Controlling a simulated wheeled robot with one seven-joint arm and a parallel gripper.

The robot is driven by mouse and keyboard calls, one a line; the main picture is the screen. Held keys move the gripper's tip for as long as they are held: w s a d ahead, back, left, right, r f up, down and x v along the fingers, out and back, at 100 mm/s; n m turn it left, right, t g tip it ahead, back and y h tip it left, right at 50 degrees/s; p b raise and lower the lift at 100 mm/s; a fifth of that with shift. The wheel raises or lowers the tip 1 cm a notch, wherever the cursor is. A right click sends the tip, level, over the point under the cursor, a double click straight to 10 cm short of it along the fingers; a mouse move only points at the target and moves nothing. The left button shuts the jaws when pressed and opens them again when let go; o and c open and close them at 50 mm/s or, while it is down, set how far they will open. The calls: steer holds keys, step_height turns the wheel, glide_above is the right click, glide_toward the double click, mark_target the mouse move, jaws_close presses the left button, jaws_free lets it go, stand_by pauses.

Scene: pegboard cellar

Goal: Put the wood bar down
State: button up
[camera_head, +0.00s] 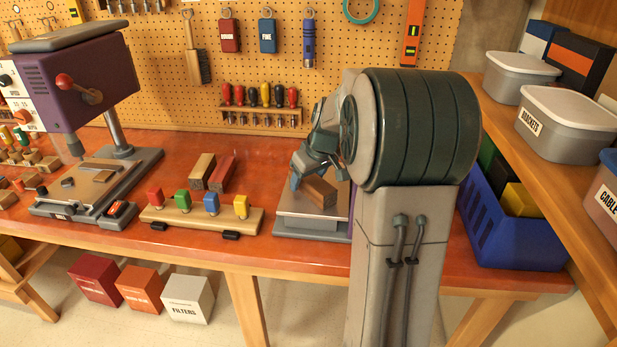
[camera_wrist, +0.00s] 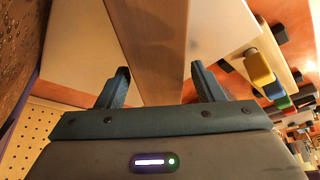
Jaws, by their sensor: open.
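The wood bar (camera_head: 320,193) is a brown block on the grey platform (camera_head: 299,226), on the orange-red bench beside my arm. My gripper (camera_head: 304,172) is low over the platform, right at the bar. In the wrist view the bar (camera_wrist: 150,40) runs between my two fingers (camera_wrist: 161,86), with a visible gap on each side near the fingertips. The gripper is open and not clamped on it. My arm hides the platform's right part in the head view.
A wooden rack with red, green, blue and yellow blocks (camera_head: 203,217) stands left of the platform. Two more bars (camera_head: 203,168) lie behind it. A purple drill press (camera_head: 90,75) is far left. A blue bin (camera_head: 515,232) and shelf boxes (camera_head: 570,122) are right.

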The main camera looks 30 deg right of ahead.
mark_target(320, 185)
steer(key=shift+r, duration=0.1)
steer(key=shift+r+p, duration=0.2)
steer(key=shift+p, duration=0.1)
steer(key=a+b+v, duration=0.1)
steer(key=v, duration=1.1)
steer(key=s+a+f+m+g, duration=0.1)
steer(key=s+a+f, duration=0.4)
steer(key=s, duration=0.5)
steer(key=s+a+f+m, duration=0.1)
steer(key=s+a+f, duration=0.5)
steer(key=s+a, duration=0.4)
steer(key=shift+s+a+f+g+h, duration=0.15)
steer(key=shift+s+a+g+h, duration=0.15)
steer(key=shift+s+g+h, duration=0.1)
steer(key=shift+d, duration=0.15)
